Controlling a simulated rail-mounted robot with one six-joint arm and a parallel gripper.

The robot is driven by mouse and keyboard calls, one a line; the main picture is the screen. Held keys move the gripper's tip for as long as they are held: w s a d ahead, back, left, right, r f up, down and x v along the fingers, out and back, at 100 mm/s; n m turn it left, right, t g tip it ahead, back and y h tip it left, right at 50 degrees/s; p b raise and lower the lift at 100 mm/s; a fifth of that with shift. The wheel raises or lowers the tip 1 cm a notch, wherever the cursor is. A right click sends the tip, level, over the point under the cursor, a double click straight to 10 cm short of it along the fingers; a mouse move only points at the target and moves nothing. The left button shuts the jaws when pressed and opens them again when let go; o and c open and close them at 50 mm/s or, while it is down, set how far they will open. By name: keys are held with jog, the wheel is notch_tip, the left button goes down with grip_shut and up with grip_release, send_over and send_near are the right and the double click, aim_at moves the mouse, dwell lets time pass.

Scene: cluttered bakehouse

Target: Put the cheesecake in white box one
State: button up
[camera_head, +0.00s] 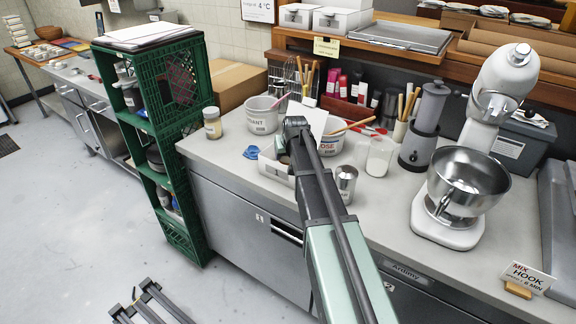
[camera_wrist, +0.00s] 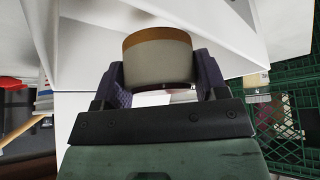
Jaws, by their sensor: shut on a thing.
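The cheesecake (camera_wrist: 158,62), a small round cream-coloured piece with a brown top, sits between the two dark pads of my gripper (camera_wrist: 161,78) in the wrist view. The gripper is shut on it. White walls of an open box (camera_wrist: 90,28) show beyond and on both sides of the cheesecake. In the head view the white box (camera_head: 270,167) stands on the counter, partly behind my arm, with my gripper (camera_head: 284,150) at it. The cheesecake is hidden there. I cannot tell whether it touches the box floor. No box number is readable.
A mixer (camera_head: 466,185) stands to the right. A green crate shelf (camera_head: 152,120) is left of the counter.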

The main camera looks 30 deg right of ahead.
jog(key=shift+f+b, duration=0.6)
jog(key=shift+f, duration=0.8)
jog(key=o, duration=0.3)
jog(key=shift+o, duration=0.2)
jog(key=shift+r, duration=0.1)
jog(key=shift+r+p, duration=0.35)
jog(key=shift+p, duration=0.15)
jog(key=p+v, duration=1.1)
jog(key=v, duration=0.2)
jog(key=s+a+f+n+g, duration=0.1)
jog(key=s+a+g, duration=0.2)
jog(key=s+a, duration=0.7)
jog(key=s+a+f+n+g+y, duration=0.1)
jog(key=s+a+f+g, duration=0.1)
jog(key=s+a, duration=0.7)
jog(key=s, duration=0.3)
jog(key=shift+s+a+g, duration=0.3)
jog(key=shift+a+g, duration=0.1)
